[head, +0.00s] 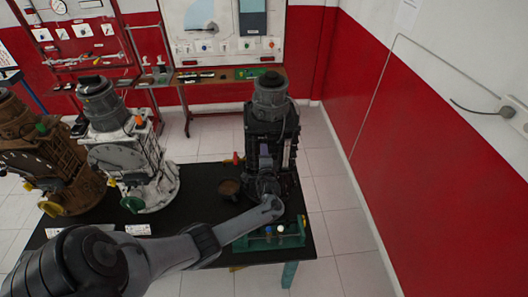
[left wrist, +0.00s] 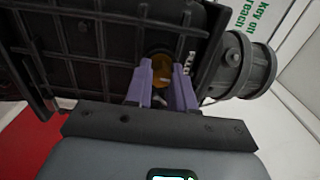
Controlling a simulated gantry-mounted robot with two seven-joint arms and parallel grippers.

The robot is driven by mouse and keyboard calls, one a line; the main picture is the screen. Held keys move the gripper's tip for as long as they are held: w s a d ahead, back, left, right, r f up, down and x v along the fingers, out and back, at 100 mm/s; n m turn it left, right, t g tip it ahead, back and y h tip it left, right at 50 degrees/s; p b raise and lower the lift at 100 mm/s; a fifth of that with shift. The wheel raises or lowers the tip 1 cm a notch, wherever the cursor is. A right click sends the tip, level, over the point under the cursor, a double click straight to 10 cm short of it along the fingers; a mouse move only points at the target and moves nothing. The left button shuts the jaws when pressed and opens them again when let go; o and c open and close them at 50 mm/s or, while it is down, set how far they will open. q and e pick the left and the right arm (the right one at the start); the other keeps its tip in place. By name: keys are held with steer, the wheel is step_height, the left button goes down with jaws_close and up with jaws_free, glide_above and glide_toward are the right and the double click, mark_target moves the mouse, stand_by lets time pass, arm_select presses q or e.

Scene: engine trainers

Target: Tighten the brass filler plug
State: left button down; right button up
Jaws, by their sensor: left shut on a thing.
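The brass filler plug (left wrist: 162,68) is a round amber-brown piece in a dark recess of the black ribbed engine housing in the left wrist view. The black engine trainer (head: 284,128) stands at the right end of the table in the head view, where my arm and gripper cover the plug. My left gripper (head: 265,156) reaches the front of this engine. In the left wrist view the purple fingers of my left gripper (left wrist: 162,80) stand on either side of the plug and are shut on it. My right gripper is not in view.
A white engine (head: 128,160) and a rusty brown engine (head: 45,155) stand left on the black table (head: 190,196). A small brown bowl (head: 229,187) sits left of the black engine. A green tray (head: 262,241) lies at the front edge. Floor is clear to the right.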

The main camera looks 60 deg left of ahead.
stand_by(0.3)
arm_select(q)
steer(key=c, duration=1)
jaws_free()
steer(key=shift+o, duration=0.2)
steer(key=shift+d, duration=0.1)
steer(key=v, duration=1)
steer(key=shift+s+d, duration=0.15)
steer(key=shift+d, duration=0.1)
